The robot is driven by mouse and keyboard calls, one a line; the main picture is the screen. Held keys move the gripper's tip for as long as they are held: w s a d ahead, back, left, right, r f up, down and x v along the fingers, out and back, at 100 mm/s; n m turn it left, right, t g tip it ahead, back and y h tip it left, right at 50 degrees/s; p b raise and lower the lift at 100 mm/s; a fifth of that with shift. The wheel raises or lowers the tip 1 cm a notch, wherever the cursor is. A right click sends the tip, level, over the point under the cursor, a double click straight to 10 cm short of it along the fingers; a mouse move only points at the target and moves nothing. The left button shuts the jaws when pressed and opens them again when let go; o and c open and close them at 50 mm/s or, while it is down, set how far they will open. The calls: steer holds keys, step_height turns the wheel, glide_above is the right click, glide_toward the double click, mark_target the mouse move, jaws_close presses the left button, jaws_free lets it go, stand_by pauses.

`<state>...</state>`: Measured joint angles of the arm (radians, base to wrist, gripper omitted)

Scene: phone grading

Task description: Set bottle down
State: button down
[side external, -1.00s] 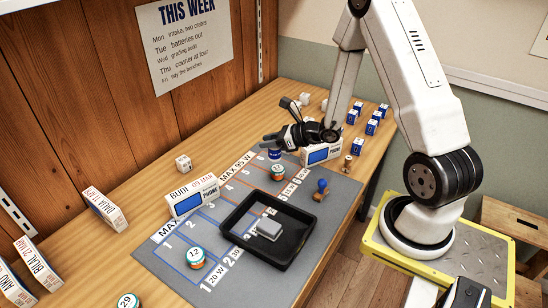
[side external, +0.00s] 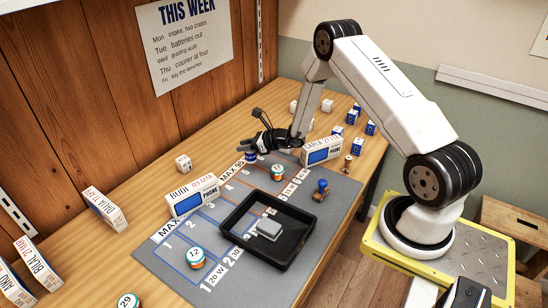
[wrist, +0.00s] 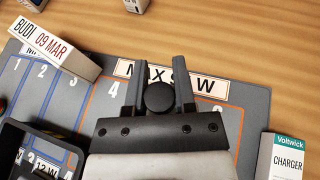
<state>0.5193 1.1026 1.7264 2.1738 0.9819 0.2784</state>
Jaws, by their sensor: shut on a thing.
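My gripper (side external: 249,150) is low over the far edge of the grey mat (side external: 157,262), near the MAX W strip. The lower part of the bottle is hidden there. I cannot tell whether its base touches the mat.
A black tray (side external: 231,233) with a grey block (side external: 268,229) lies on the mat. A numbered round tin (side external: 277,172) and a blue stamp (side external: 321,190) are nearby. Bare wood lies beyond the mat.

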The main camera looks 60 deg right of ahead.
steer(key=shift+w+d+f, duration=0.1)
steer(key=shift+w+f, duration=0.25)
steer(key=shift+f, duration=0.1)
steer(key=shift+w+f, duration=0.2)
steer(key=shift+f, duration=1.6)
steer(key=shift+f, duration=0.15)
steer(key=shift+c, duration=2.2)
jaws_free()
